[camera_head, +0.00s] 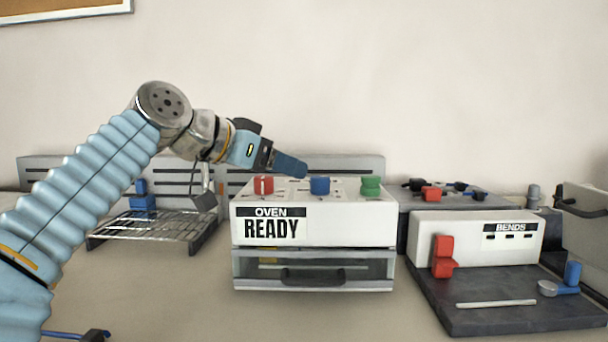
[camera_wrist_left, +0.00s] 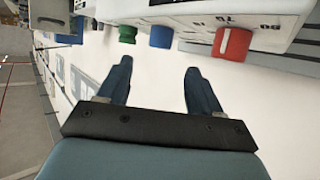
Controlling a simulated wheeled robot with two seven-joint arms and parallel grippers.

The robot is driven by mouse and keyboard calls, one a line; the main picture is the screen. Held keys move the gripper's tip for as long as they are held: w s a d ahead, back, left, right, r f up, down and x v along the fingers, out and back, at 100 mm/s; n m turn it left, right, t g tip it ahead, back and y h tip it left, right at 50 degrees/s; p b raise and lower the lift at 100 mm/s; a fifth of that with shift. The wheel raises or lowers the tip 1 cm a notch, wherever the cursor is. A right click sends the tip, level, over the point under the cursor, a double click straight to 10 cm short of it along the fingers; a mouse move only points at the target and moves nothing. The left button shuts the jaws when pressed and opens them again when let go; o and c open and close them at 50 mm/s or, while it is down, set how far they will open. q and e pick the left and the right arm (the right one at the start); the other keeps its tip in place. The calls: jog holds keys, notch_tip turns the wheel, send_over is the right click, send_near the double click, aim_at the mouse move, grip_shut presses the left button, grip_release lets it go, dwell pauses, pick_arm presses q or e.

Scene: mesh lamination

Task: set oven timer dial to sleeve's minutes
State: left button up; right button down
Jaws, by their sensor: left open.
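The oven (camera_head: 365,225) is a white box labelled OVEN and READY. On its top are a red dial (camera_head: 264,185) with a white line, a blue dial (camera_head: 320,186) and a green dial (camera_head: 371,186). In the left wrist view, number marks show beside the red dial (camera_wrist_left: 231,44); the blue dial (camera_wrist_left: 161,37) is ahead between my fingers and the green dial (camera_wrist_left: 127,34) is to its left. My left gripper (camera_head: 297,167) is open and empty just above and behind the dials, its fingers (camera_wrist_left: 160,85) apart from all three. No sleeve can be made out. My right gripper is not in view.
A glazed drawer (camera_head: 345,270) with a dark handle is under the oven. A wire rack (camera_head: 150,228) stands left. A white BENDS box (camera_head: 490,250) with a red lever (camera_head: 443,250) stands right on a dark plate (camera_head: 500,318).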

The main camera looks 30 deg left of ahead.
pick_arm(q)
jog(key=v, duration=0.3)
jog(key=shift+s+r, duration=0.1)
jog(key=shift+s, duration=0.1)
dwell(0.4)
